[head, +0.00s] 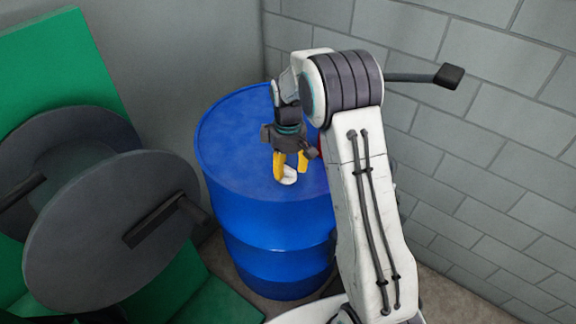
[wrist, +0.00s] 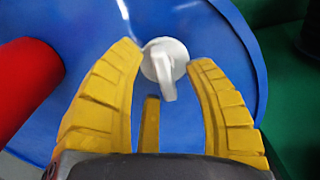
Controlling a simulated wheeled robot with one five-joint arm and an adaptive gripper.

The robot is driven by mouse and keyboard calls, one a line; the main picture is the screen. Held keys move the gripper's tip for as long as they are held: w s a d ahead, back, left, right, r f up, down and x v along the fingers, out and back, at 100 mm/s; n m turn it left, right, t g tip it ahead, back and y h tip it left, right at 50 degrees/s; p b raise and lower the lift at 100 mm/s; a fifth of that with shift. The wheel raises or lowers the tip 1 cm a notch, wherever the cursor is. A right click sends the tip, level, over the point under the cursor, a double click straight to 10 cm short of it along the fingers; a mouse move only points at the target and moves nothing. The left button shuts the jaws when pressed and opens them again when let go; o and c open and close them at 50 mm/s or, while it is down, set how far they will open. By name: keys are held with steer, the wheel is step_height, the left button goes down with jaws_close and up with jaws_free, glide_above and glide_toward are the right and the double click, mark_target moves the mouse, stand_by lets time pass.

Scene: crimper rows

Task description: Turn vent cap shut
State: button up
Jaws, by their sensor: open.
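A small white vent cap (head: 289,176) sits on top of a blue drum (head: 262,222). In the wrist view the cap (wrist: 164,62) is a round disc with a raised grip bar that points toward the bottom of the picture. My gripper (head: 291,172) points down over the drum lid, with its yellow fingers at the cap. In the wrist view my gripper (wrist: 168,62) is open, with one fingertip on each side of the cap. The left fingertip looks close to the cap's edge; I cannot tell whether it touches.
A red cylindrical thing (wrist: 22,85) stands on the lid left of my fingers in the wrist view. A machine with large grey discs (head: 110,230) and green panels (head: 70,60) stands left of the drum. A grey block wall (head: 490,130) is behind and to the right.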

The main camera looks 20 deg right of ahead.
steer(key=shift+f, duration=0.2)
jaws_close()
stand_by(0.5)
